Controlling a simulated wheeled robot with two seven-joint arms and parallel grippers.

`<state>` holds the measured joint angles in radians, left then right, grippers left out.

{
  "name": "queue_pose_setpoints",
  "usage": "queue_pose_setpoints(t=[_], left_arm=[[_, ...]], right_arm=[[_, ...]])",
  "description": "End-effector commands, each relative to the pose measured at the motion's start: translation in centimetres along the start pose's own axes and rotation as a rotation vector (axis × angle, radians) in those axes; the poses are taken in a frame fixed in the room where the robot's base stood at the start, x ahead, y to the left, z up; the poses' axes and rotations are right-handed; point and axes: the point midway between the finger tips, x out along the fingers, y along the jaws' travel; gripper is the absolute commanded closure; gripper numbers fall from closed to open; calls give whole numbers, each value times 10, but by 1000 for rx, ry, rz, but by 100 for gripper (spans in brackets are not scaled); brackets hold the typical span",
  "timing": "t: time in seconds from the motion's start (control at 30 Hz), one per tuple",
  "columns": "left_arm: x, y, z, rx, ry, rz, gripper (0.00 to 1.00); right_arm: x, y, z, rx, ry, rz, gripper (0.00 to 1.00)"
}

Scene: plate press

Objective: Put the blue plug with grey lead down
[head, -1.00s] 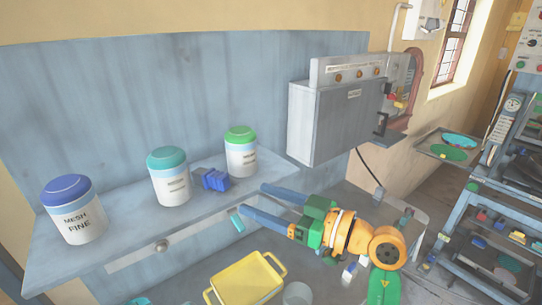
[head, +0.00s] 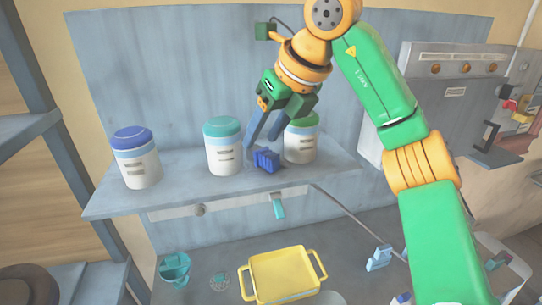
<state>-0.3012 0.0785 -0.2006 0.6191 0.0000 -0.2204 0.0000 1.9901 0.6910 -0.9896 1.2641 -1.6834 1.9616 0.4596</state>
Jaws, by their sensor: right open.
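A ribbed dark blue block (head: 267,160), which looks like the blue plug, rests on the wall shelf (head: 190,182) between the teal-lidded jar and the green-lidded jar. I cannot make out its grey lead. My right gripper (head: 262,144) reaches down from above. Its two blue-grey fingers are apart and empty, with their tips right at the back and top of the blue block. I cannot tell whether they touch it. My left gripper is not in view.
The teal-lidded jar (head: 223,147) and green-lidded jar (head: 301,142) stand close on either side. A blue-lidded jar (head: 136,158) stands further left. Below are a yellow tray (head: 250,277), a teal cup (head: 174,270) and a light blue piece (head: 379,258). A grey box (head: 450,95) hangs at right.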

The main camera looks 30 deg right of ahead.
Motion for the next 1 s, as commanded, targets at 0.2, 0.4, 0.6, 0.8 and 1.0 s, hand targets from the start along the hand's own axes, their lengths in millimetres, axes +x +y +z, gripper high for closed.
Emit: queue_pose_setpoints(t=[0.2, 0.4, 0.6, 0.8, 1.0], left_arm=[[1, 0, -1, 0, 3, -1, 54], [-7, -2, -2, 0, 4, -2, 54], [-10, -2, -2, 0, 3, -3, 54], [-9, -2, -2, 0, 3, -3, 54], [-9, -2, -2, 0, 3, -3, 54]], right_arm=[[0, -24, -3, -30, 16, -81, 48], [35, -25, -8, -33, 17, -79, 48], [60, -26, -8, -31, 12, -76, 48], [60, -26, -8, -32, 11, -76, 56], [60, -26, -8, -32, 11, -75, 100]])
